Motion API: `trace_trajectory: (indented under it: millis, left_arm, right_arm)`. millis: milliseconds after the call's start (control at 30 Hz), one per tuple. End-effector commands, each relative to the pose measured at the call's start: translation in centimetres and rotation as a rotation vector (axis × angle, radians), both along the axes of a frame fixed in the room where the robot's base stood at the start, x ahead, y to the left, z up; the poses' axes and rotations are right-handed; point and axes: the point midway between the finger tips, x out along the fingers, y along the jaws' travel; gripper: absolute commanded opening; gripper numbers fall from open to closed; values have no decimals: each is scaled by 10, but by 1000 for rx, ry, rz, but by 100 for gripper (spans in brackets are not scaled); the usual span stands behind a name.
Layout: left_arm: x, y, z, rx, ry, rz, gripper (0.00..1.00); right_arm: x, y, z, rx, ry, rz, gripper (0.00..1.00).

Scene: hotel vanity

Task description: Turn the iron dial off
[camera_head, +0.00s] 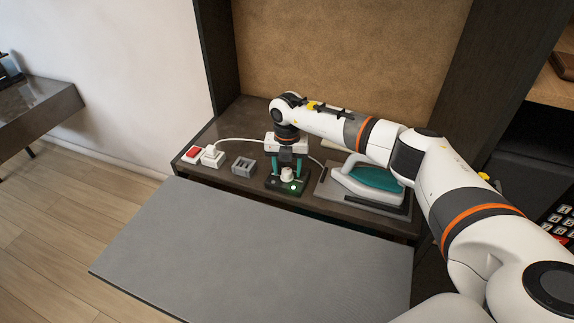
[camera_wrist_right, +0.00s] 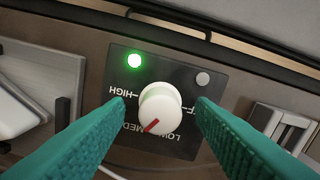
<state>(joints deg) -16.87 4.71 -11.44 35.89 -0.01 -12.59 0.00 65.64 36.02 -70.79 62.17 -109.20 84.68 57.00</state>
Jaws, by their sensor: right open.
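The iron dial is a white round knob (camera_wrist_right: 160,108) with a red pointer mark, on a black panel (camera_head: 275,187). In the right wrist view its red mark points down and slightly left, near the LOW and MED labels. A green light (camera_wrist_right: 134,61) on the panel is lit. HIGH is at the left; a partly hidden label ending in F is at the right. My right gripper (camera_head: 288,170) is open over the panel, its teal fingertips on either side of the knob with visible gaps. The iron (camera_head: 368,181), white and teal, rests on its grey mat (camera_head: 328,188). My left gripper is out of view.
A white plug block (camera_head: 212,156), a red switch (camera_head: 192,153) and a grey socket block (camera_head: 243,166) stand left of the panel on the dark shelf. A white cord runs behind them. A wide grey board (camera_head: 250,245) lies in front. My right arm spans over the iron.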

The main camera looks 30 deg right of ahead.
Motion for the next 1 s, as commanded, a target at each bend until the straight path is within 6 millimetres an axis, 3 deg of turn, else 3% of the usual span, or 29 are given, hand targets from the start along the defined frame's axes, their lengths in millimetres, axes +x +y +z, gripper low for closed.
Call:
trace_trajectory:
  millis: [333,600,1000]
  left_arm:
    - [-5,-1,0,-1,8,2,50]
    - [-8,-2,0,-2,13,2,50]
    - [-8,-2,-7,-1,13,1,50]
  right_arm:
    - [0,0,-4,-1,-1,0,48]
    - [0,0,-4,-1,-1,0,5]
    - [0,0,-5,0,-1,83,5]
